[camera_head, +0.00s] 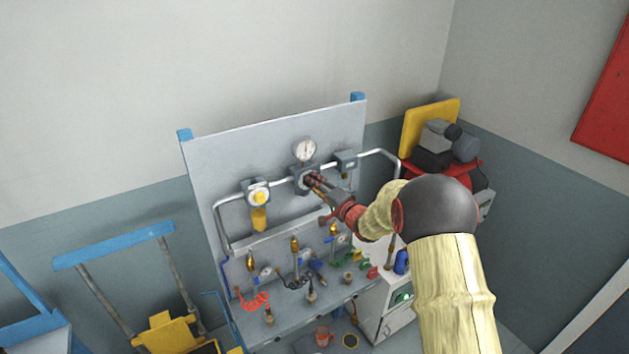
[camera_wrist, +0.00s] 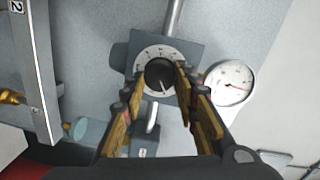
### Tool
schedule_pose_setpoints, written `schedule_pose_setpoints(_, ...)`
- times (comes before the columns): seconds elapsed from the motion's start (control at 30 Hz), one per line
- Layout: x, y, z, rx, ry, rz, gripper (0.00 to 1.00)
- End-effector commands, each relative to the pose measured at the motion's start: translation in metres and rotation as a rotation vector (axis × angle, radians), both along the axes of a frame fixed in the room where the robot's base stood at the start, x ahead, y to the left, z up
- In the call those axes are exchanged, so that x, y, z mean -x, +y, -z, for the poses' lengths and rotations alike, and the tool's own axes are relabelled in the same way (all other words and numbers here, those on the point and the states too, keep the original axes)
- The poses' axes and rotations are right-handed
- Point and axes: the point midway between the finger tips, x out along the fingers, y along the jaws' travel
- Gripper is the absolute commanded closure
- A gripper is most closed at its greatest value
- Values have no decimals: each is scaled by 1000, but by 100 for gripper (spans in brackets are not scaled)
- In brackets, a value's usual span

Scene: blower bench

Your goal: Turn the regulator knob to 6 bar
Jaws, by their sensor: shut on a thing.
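The regulator is a grey box on the upright panel, seen at the panel's upper middle in the head view (camera_head: 299,183). In the wrist view its black knob (camera_wrist: 159,78) sits in a pale scale ring (camera_wrist: 150,55) with a light pointer mark; the scale numbers are too small to read. The round white pressure gauge (camera_wrist: 230,82) is beside the regulator, and shows above it in the head view (camera_head: 305,150). Its reading is not legible. My gripper (camera_wrist: 163,84) is shut on the knob, one finger on each side. In the head view the gripper hides the knob.
A filter unit with a yellow bowl (camera_head: 258,218) hangs left of the regulator, and a smaller grey box (camera_head: 345,160) sits to its right. Metal piping joins them.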

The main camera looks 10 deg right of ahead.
Motion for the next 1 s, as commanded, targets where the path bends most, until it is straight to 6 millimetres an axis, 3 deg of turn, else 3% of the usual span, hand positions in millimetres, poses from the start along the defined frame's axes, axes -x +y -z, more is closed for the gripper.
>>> schedule_pose_setpoints(0.4,0,-1,1,-168,56,0,95)
schedule_pose_setpoints(0.93,0,-1,2,-187,62,2,95)
schedule_pose_setpoints(0.97,0,-1,2,-187,62,2,69)
schedule_pose_setpoints(1.0,0,-1,2,-187,62,2,67)
